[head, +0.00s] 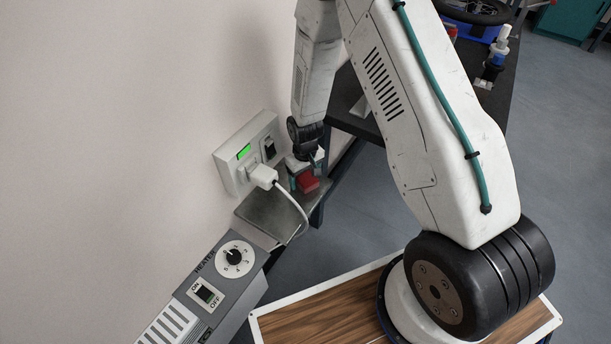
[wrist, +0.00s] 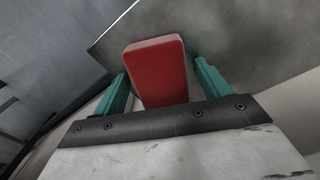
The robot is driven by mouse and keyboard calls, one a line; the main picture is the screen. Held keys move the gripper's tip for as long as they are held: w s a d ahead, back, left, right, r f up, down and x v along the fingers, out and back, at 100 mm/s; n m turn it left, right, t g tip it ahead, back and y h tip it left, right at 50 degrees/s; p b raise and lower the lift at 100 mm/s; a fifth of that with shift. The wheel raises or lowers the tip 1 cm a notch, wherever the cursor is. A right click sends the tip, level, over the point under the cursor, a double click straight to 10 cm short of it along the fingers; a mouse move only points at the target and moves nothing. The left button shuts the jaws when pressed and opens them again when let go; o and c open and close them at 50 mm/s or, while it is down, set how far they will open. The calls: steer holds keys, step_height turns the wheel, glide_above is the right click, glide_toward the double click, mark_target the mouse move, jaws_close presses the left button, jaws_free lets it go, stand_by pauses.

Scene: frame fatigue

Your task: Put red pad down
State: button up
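The red pad (wrist: 157,72) is a block with rounded edges, between the two teal fingers of my gripper (wrist: 161,70) in the wrist view. A narrow gap shows between the pad and the right finger, and the left finger is very close to it. My gripper looks slightly open around the pad. The pad's lower end is hidden behind the gripper's dark bar. In the head view the pad (head: 308,182) is small, below my gripper (head: 306,166), at the grey metal shelf (head: 268,212). I cannot tell whether it rests on the shelf.
A heater (head: 207,290) stands in front of the shelf. A dark table (head: 357,117) lies behind.

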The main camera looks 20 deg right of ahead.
step_height(320, 180, up, 12)
step_height(320, 180, up, 11)
glide_above(305, 176)
steer(key=s, duration=0.3)
steer(key=s+d+r+m, duration=0.1)
steer(key=s+r, duration=0.2)
steer(key=r, duration=0.3)
steer(key=s+d+r, duration=0.1)
steer(key=s+r, duration=0.3)
steer(key=r, duration=0.1)
steer(key=s+r, duration=0.3)
steer(key=s, duration=0.3)
steer(key=s+d+r+m, duration=0.1)
steer(key=s+r, duration=0.3)
steer(key=s, duration=0.3)
steer(key=s+r+t, duration=0.1)
steer(key=s+r, duration=0.2)
steer(key=s, duration=0.4)
steer(key=shift+d+r+m, duration=0.15)
steer(key=shift+r+m, duration=0.15)
steer(key=shift+o, duration=0.4)
